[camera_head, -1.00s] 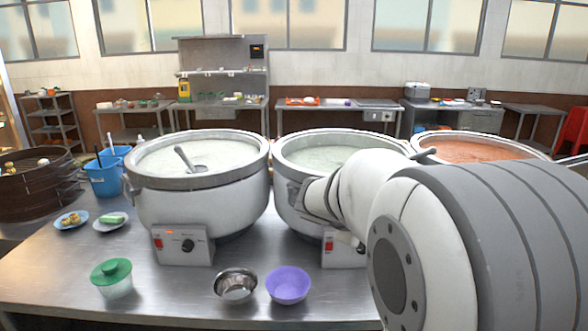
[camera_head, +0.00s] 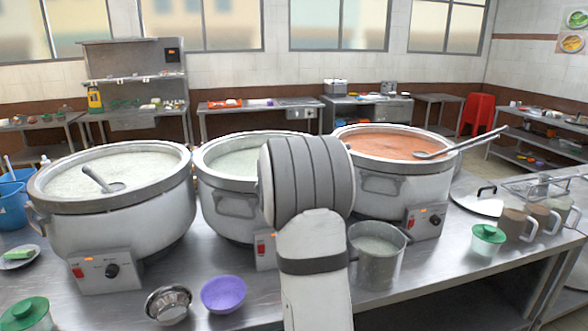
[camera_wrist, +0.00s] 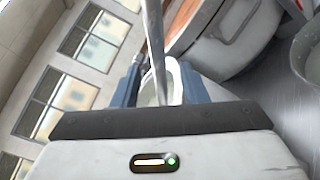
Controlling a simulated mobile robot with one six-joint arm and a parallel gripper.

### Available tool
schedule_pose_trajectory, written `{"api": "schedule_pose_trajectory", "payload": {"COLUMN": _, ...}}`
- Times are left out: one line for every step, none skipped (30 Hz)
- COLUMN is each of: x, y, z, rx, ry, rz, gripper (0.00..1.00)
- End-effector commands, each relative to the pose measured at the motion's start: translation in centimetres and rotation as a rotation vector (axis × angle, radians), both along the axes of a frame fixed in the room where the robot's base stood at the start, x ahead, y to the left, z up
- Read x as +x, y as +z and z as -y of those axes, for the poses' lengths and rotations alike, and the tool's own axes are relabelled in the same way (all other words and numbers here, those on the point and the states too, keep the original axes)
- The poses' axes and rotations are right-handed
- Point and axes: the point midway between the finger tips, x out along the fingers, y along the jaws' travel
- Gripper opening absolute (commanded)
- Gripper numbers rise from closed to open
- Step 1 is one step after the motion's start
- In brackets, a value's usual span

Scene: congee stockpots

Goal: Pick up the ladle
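One ladle (camera_head: 435,154) lies across the orange-filled pot (camera_head: 390,141), its long handle pointing up and right past the rim. Another ladle (camera_head: 103,182) rests in the left white-filled pot (camera_head: 60,205). My gripper is hidden behind my arm in the head view. In the wrist view my gripper (camera_wrist: 160,78) has its two blue-grey fingers apart. A grey metal rod (camera_wrist: 155,45), which looks like a ladle handle, runs between them, with a gap visible toward the right finger. Which ladle it belongs to, and whether a finger touches it, I cannot tell.
The middle pot (camera_head: 215,180) stands left of the orange-filled pot, partly behind my arm. A metal jug (camera_head: 377,265), a purple bowl (camera_head: 223,295), a steel bowl (camera_head: 167,304) and a green-lidded jar (camera_head: 487,240) stand on the table. A lid (camera_head: 480,200) lies at the right.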

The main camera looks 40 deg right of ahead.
Motion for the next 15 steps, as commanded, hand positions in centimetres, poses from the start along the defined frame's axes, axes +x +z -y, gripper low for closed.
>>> {"api": "schedule_pose_trajectory", "payload": {"x": 0.4, "y": 0.4, "z": 0.8, "rx": 0.001, "ry": -0.001, "rz": -0.002, "gripper": 0.39}}
{"api": "schedule_pose_trajectory", "payload": {"x": 0.6, "y": 0.4, "z": 1.3, "rx": 0.001, "ry": -0.001, "rz": -0.002, "gripper": 0.39}}
{"api": "schedule_pose_trajectory", "payload": {"x": 0.7, "y": 0.3, "z": 1.8, "rx": 0.001, "ry": -0.002, "rz": -0.001, "gripper": 0.39}}
{"api": "schedule_pose_trajectory", "payload": {"x": 0.8, "y": 0.3, "z": 2.2, "rx": 0.001, "ry": -0.002, "rz": -0.001, "gripper": 0.39}}
{"api": "schedule_pose_trajectory", "payload": {"x": 1.0, "y": 0.2, "z": 2.4, "rx": 0.001, "ry": -0.002, "rz": -0.001, "gripper": 0.39}}
{"api": "schedule_pose_trajectory", "payload": {"x": 1.1, "y": 0.2, "z": 2.7, "rx": 0.0, "ry": -0.001, "rz": -0.001, "gripper": 0.39}}
{"api": "schedule_pose_trajectory", "payload": {"x": 1.2, "y": 0.2, "z": 2.9, "rx": 0.0, "ry": -0.001, "rz": -0.001, "gripper": 0.39}}
{"api": "schedule_pose_trajectory", "payload": {"x": 1.2, "y": 0.2, "z": 3.0, "rx": 0.0, "ry": 0.0, "rz": -0.001, "gripper": 0.39}}
{"api": "schedule_pose_trajectory", "payload": {"x": 1.2, "y": 0.1, "z": 3.0, "rx": 0.0, "ry": 0.0, "rz": -0.001, "gripper": 0.39}}
{"api": "schedule_pose_trajectory", "payload": {"x": 1.2, "y": 0.1, "z": 3.0, "rx": 0.0, "ry": 0.001, "rz": -0.001, "gripper": 0.39}}
{"api": "schedule_pose_trajectory", "payload": {"x": 1.3, "y": 0.1, "z": 3.0, "rx": 0.0, "ry": 0.001, "rz": -0.001, "gripper": 0.39}}
{"api": "schedule_pose_trajectory", "payload": {"x": 1.2, "y": 0.1, "z": 3.0, "rx": 0.001, "ry": 0.001, "rz": 0.0, "gripper": 0.39}}
{"api": "schedule_pose_trajectory", "payload": {"x": 1.2, "y": 0.1, "z": 3.0, "rx": 0.001, "ry": 0.001, "rz": 0.0, "gripper": 0.39}}
{"api": "schedule_pose_trajectory", "payload": {"x": 1.2, "y": 0.1, "z": 3.0, "rx": 0.001, "ry": 0.001, "rz": 0.0, "gripper": 0.39}}
{"api": "schedule_pose_trajectory", "payload": {"x": 1.2, "y": 0.1, "z": 3.0, "rx": 0.001, "ry": 0.001, "rz": 0.0, "gripper": 0.38}}
